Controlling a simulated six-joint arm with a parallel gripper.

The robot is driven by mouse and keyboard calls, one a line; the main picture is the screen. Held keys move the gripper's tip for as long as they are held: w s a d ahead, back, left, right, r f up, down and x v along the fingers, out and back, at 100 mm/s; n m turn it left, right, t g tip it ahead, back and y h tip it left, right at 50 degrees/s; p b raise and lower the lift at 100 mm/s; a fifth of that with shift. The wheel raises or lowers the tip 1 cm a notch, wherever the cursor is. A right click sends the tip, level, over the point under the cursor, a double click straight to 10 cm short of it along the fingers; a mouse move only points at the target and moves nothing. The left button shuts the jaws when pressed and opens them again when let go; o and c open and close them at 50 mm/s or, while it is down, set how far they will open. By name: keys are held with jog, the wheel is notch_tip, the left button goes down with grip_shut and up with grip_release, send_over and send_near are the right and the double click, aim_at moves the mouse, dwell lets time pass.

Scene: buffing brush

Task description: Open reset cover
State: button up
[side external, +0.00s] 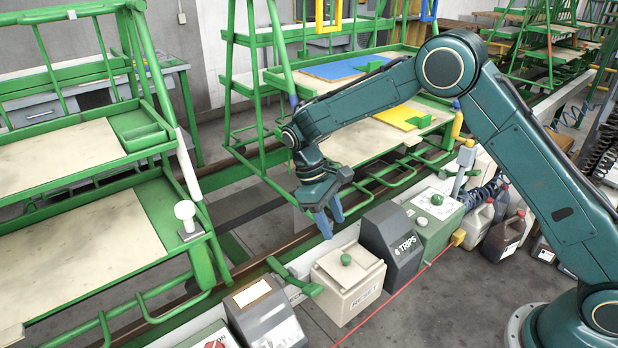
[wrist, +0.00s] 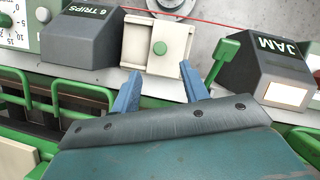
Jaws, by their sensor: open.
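The reset box is cream, with partly hidden lettering on its front, in the side view (side external: 347,285). Its cream cover (side external: 330,262) lies flat on top and carries a green knob (side external: 346,259). In the wrist view the cover (wrist: 177,62) and its knob (wrist: 160,47) show just beyond the fingertips, near the middle. My gripper (side external: 331,220) is open and empty, its blue fingers pointing down, above the back edge of the box. In the wrist view my gripper (wrist: 160,80) has its two fingers apart, with the knob seen between and beyond them.
A dark grey "6 TRIPS" box (side external: 390,245) stands close to the right of the reset box. A grey box marked "JAM" (wrist: 275,65) stands on the other side. A red line (side external: 400,285) runs along the floor in front. Green rack frames (side external: 205,240) stand behind.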

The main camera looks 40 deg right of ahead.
aim_at(346, 256)
jog(key=x, duration=0.8)
jog(key=shift+s+f, duration=0.15)
jog(key=shift+f, duration=0.1)
grip_shut()
